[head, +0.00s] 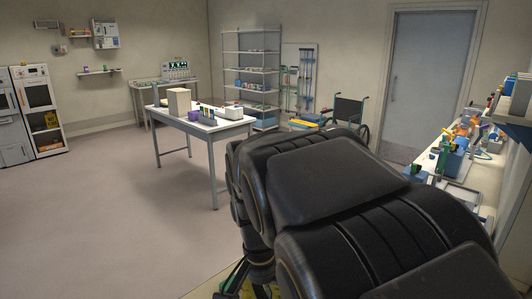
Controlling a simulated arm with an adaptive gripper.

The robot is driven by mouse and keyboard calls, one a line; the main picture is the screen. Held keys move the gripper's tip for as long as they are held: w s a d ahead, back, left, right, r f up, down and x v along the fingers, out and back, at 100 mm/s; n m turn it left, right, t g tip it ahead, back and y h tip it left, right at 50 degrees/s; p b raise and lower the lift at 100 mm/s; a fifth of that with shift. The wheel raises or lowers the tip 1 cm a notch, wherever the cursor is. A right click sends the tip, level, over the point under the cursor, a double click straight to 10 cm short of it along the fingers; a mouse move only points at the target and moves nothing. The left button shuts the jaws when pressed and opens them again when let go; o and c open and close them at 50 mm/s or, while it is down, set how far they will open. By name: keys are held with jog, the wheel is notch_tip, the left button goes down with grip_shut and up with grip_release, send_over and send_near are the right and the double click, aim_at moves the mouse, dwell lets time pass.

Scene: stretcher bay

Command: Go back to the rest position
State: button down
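Large black rounded segments, which look like my own arm, fill the lower middle and right of the head view. Below their left end, at the bottom edge, dark thin parts with green and yellow bits (236,280) show. They are cut off by the frame, and I cannot tell whether they belong to my gripper. No fingertips can be made out, and neither can anything held. The arm hides the floor and whatever lies behind it.
A table (215,131) with boxes stands mid-room, beyond the arm. A cluttered bench (487,172) runs along the right. A wheelchair (348,113), shelf rack (226,60) and grey door (420,80) are at the back. White cabinets (38,108) stand left. The left floor (100,220) is clear.

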jog(key=s+d+n, duration=0.3)
jog(key=s+d, duration=0.2)
jog(key=s, duration=0.5)
jog(key=s+d+n+g+y, duration=0.1)
jog(key=s+d+n, duration=0.2)
jog(key=s, duration=0.8)
jog(key=shift+d+f, duration=0.35)
jog(key=shift+d, duration=0.65)
